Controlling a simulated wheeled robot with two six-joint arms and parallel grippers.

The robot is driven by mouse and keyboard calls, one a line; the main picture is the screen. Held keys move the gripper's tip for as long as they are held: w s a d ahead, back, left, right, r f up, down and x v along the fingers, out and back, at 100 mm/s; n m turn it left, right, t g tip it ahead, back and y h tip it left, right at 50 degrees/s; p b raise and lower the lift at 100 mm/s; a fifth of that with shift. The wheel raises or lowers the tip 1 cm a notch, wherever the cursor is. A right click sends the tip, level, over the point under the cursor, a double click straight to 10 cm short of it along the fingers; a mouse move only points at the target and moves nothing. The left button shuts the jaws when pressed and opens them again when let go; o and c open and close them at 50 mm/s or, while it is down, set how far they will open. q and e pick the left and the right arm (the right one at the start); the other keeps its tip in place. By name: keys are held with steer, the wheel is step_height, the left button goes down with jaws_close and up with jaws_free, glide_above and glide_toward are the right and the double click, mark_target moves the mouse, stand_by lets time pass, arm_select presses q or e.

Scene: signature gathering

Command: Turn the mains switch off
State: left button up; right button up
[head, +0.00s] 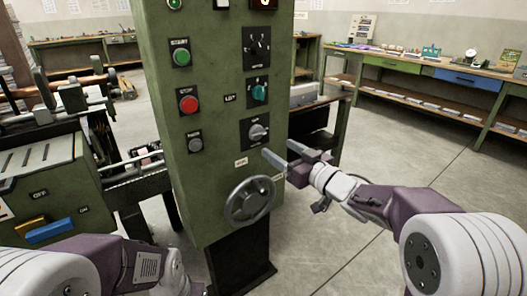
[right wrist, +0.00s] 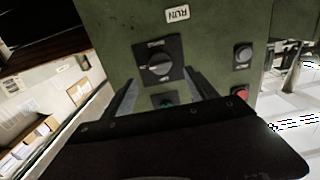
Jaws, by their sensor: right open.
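A green control cabinet (head: 215,190) carries several rotary switches. A grey-knobbed rotary switch (head: 258,132) on a black plate sits low on its right side; it also fills the middle of the right wrist view (right wrist: 160,66). Its label is too small to read, so I cannot confirm it is the mains switch. A teal-knobbed switch (head: 259,92) and a black rotary switch (head: 257,47) are above it. My right gripper (head: 284,154) is open and empty, just below and right of the grey knob, its fingers pointing at the panel. My left forearm shows at bottom left; its gripper is out of view.
A handwheel (head: 250,200) juts out below the switches, close to my right gripper. Green (head: 180,53), red (head: 188,101) and grey (head: 195,141) buttons line the panel's left. A machine (head: 45,160) stands left. Floor (head: 400,150) at right is clear.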

mark_target(260, 136)
steer(key=b+x, duration=0.2)
steer(key=x, duration=0.7)
steer(key=shift+r, duration=0.1)
steer(key=c, duration=1.4)
steer(key=shift+o, duration=0.2)
